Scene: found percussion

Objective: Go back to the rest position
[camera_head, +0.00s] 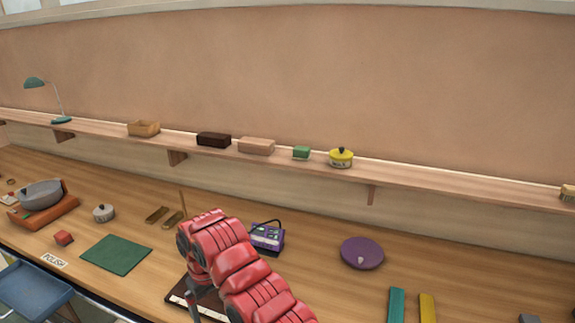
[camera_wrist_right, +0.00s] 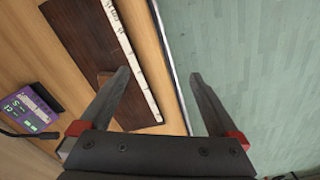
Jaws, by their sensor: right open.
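My right gripper (camera_wrist_right: 160,85) is open and empty in the right wrist view. Its two dark fingers are spread over the table's front edge, with the floor below on the right. A dark brown board with a white marked strip (camera_wrist_right: 95,50) lies on the table beside and behind the left finger. In the head view my red right arm rises from the bottom middle and hides part of this board (camera_head: 180,300). The left gripper is not in view.
A purple device (camera_head: 267,237) stands just behind my arm, with a purple lid (camera_head: 362,253) to its right. A shelf (camera_head: 450,187) runs along the wall.

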